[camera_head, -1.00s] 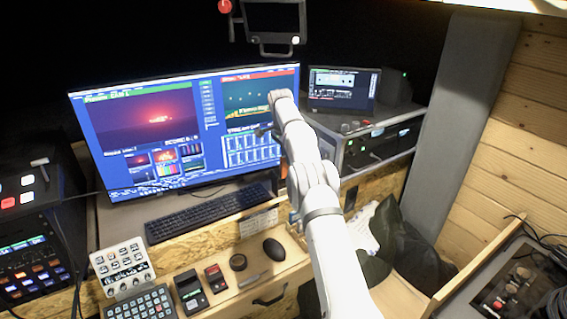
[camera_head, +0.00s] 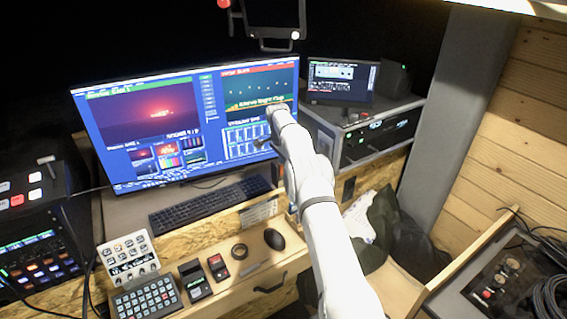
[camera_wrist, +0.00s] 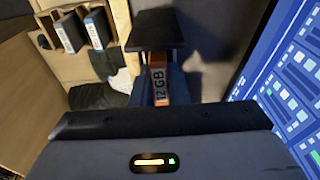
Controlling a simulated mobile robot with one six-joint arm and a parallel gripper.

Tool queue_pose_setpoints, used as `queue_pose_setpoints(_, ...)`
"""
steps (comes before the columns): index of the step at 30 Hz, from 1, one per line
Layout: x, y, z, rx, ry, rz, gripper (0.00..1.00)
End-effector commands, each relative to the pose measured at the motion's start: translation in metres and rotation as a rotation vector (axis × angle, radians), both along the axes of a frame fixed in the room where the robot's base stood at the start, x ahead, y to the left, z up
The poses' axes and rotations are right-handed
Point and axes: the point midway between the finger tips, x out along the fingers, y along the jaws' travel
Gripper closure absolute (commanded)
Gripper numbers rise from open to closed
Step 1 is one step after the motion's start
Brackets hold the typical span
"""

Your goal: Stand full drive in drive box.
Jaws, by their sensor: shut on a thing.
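My gripper (camera_wrist: 158,90) is shut on a drive (camera_wrist: 158,82) in the wrist view. The drive shows an orange edge and a pale label reading about "12 GB"; the jaws cover much of it. Two dark drives (camera_wrist: 68,32) (camera_wrist: 97,28) with pale labels stand side by side in a light wooden box (camera_wrist: 43,45) at upper left, apart from the held drive. I cannot identify the box in the head view.
A large monitor (camera_head: 150,120) stands behind my arm, with a keyboard (camera_head: 210,204) below. A mouse (camera_head: 274,239), black device (camera_head: 195,281) and small red-and-black device (camera_head: 218,267) lie on the desk. A rack unit (camera_head: 375,135) and dark cloth (camera_head: 390,225) are right of my arm.

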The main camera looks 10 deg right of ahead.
Motion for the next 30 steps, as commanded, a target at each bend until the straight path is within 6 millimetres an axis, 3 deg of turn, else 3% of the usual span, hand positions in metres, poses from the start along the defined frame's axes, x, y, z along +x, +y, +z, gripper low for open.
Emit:
queue_pose_setpoints(9,0.000,0.001,-0.003,0.000,-0.001,0.001,1.00)
queue_pose_setpoints(10,0.000,0.001,-0.003,0.000,-0.001,0.001,0.85)
queue_pose_setpoints(18,0.000,0.001,-0.003,0.000,-0.001,0.001,0.64)
queue_pose_setpoints(25,0.000,0.001,-0.002,0.000,-0.001,0.002,0.64)
queue_pose_setpoints(30,0.000,0.003,0.012,0.000,-0.004,0.002,0.64)
